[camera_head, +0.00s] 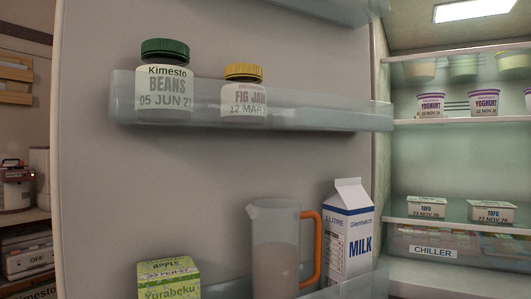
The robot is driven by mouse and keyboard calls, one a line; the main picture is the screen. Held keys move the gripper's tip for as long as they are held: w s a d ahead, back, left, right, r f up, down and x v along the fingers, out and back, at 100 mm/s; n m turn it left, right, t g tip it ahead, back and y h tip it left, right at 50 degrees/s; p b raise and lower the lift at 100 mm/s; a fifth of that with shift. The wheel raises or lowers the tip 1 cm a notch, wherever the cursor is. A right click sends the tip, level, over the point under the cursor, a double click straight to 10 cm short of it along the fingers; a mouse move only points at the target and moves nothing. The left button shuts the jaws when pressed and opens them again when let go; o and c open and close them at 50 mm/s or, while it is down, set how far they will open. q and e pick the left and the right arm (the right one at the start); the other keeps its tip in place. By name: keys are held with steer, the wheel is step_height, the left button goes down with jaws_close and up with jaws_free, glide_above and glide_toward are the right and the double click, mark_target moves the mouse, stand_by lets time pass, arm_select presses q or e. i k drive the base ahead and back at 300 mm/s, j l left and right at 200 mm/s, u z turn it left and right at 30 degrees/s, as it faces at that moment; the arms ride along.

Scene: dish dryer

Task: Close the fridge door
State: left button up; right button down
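The fridge door (85,180) stands open and fills the left and middle of the head view, its inner side facing me. Its upper shelf (330,115) holds a beans jar with a green lid (165,78) and a fig jam jar with a yellow lid (243,92). A lower shelf (345,287) holds a jug with an orange handle (275,240), a milk carton (348,230) and a green and yellow carton (168,279). The door's outer side is hidden. Neither of my grippers is in view.
The fridge interior (425,165) is open at the right, with yoghurt pots (484,103), tofu packs (491,210) and a drawer marked chiller (433,252). Left of the door's edge are room shelves with a red and white appliance (15,185).

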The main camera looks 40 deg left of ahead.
mark_target(125, 191)
steer(key=j+z, duration=0.25)
steer(key=j, duration=0.45)
steer(key=k+j+z, duration=0.1)
steer(key=j+z, duration=0.2)
steer(key=j, duration=0.35)
